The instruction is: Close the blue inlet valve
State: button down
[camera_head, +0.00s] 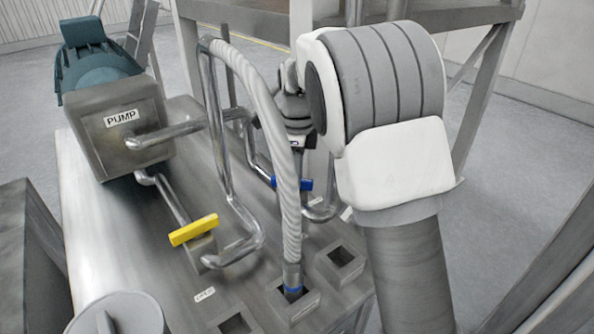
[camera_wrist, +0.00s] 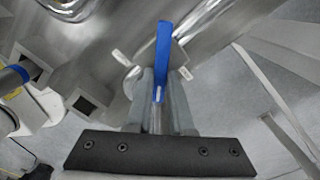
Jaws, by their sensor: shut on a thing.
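The blue valve handle (camera_wrist: 163,55) is a flat bar on a metal pipe, and in the wrist view it stands between my gripper's fingers. In the head view the blue handle (camera_head: 292,184) shows behind the ribbed hose, partly hidden by the hose and my arm. My gripper (camera_wrist: 161,95) is shut on the near end of the handle. In the head view my gripper's fingers are mostly hidden.
A yellow valve handle (camera_head: 194,229) sits on another pipe to the left. The pump (camera_head: 122,130) stands at the back left. A ribbed hose (camera_head: 281,150) runs down into a square socket (camera_head: 293,304) close to my arm.

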jog(key=n, duration=0.2)
jog(key=n+p, duration=0.1)
jog(key=n, duration=0.2)
jog(key=shift+w+r+n, duration=0.1)
jog(key=shift+w+n, duration=0.2)
jog(key=shift+w, duration=0.05)
jog(key=shift+w+a+n+p, duration=0.1)
jog(key=shift+n+p, duration=0.2)
jog(key=shift+n, duration=0.65)
jog(key=shift+w+a+n+p, duration=0.1)
jog(key=shift+n+p, duration=0.15)
jog(key=shift+n, duration=0.7)
jog(key=c, duration=0.8)
grip_release()
notch_tip(320, 180, up, 17)
jog(key=shift+r, duration=0.15)
jog(key=shift+s, duration=0.15)
